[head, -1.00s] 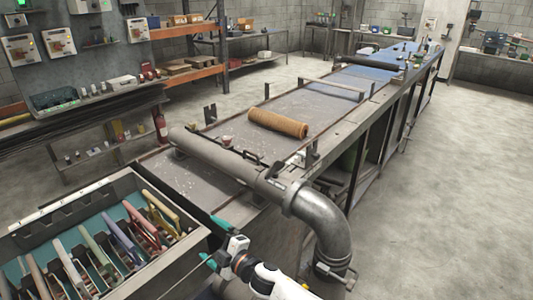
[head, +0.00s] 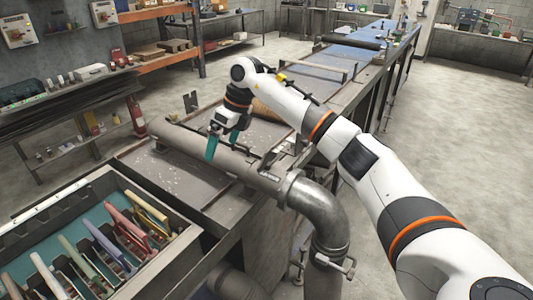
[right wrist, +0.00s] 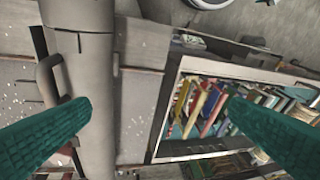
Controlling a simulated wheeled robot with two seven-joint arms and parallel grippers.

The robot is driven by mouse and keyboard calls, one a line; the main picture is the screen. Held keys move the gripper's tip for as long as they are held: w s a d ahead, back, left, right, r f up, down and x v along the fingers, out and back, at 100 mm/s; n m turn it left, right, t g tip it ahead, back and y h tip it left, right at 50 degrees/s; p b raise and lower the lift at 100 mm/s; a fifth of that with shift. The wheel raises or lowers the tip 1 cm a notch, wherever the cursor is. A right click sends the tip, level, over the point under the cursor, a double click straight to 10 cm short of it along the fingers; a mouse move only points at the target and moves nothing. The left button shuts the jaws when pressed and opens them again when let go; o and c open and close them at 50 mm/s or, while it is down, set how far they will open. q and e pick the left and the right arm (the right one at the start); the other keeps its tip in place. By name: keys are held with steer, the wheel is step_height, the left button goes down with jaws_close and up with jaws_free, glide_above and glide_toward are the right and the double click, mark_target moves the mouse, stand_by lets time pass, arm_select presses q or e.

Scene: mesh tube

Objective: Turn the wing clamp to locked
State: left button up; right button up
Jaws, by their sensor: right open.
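The grey pipe (head: 180,140) lies across the bench end and turns down through a metal elbow (head: 318,205). A clamp with a cross handle (head: 335,264) sits low on the elbow; I cannot tell its lock state. A dark lever-like part (head: 268,160) stands on the pipe near the elbow. My right gripper (head: 222,143) is open and empty, fingers pointing down over the pipe. In the right wrist view, the pipe (right wrist: 95,150) runs beside the left finger, with a curved handle (right wrist: 45,78) at its side. My left gripper is out of view.
A brown mesh roll (head: 264,113) lies on the bench, partly hidden by my right arm. A grey crate (head: 185,225) with several coloured handled pieces stands front left; it also shows in the right wrist view (right wrist: 162,115). Open floor (head: 450,130) lies to the right.

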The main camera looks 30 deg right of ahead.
mark_target(267, 153)
steer(key=s+d+r+m+g+h, duration=0.1)
steer(key=s+d+r+h, duration=0.15)
steer(key=d, duration=0.35)
steer(key=s+d+r+m+g+h, duration=0.1)
steer(key=d+r, duration=0.2)
steer(key=d, duration=0.2)
step_height(267, 153, down, 11)
steer(key=p, duration=0.3)
steer(key=shift+w+d+r+p, duration=0.1)
steer(key=shift+r+p, duration=0.05)
steer(key=shift+p, duration=0.15)
steer(key=shift+f, duration=0.5)
steer(key=c, duration=0.9)
